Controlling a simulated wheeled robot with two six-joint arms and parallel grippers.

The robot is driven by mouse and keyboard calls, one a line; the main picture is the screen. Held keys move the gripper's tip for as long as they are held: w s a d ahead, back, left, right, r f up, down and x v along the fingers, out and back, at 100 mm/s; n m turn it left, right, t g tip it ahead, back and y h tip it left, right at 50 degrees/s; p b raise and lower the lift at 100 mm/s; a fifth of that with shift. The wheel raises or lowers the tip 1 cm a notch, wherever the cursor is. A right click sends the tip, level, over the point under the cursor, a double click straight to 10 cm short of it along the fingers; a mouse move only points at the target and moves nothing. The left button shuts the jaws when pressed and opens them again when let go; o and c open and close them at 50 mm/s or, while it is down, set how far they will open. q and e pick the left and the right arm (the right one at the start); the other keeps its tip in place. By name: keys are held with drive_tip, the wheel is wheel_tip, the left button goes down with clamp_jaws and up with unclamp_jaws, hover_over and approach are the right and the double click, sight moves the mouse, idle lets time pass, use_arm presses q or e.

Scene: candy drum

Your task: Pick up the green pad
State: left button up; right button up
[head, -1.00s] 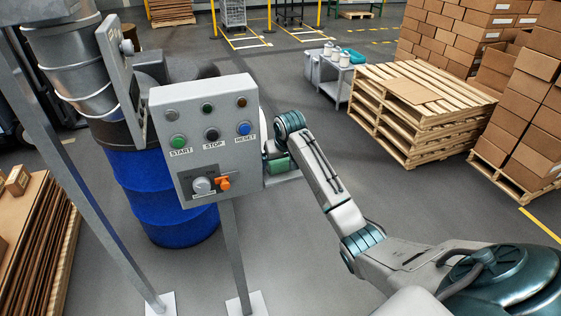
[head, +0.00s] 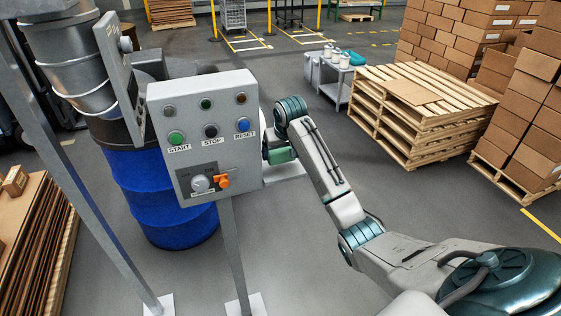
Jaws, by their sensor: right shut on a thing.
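The green pad (head: 282,155) shows just right of the grey control box, above a pale shelf (head: 291,171) on the box's side. A strip of the shelf shows below the pad. My right gripper (head: 270,151) is shut on the pad; its fingers are mostly hidden behind the box edge and my own wrist. My right arm reaches in from the lower right. My left gripper is not in view.
The control box (head: 205,130) with buttons and an orange switch stands on a post close to my right gripper. A blue drum (head: 160,195) is behind it. Stacked pallets (head: 405,130) and cartons are at the right. The floor between is clear.

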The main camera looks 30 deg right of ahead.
drive_tip(key=s+a+b, duration=0.2)
drive_tip(key=s+a, duration=0.2)
drive_tip(key=s, duration=1.3)
drive_tip(key=shift+s+r+b, duration=0.2)
drive_tip(key=shift+s+b, duration=0.1)
drive_tip(key=shift+b, duration=0.1)
drive_tip(key=shift+a, duration=0.1)
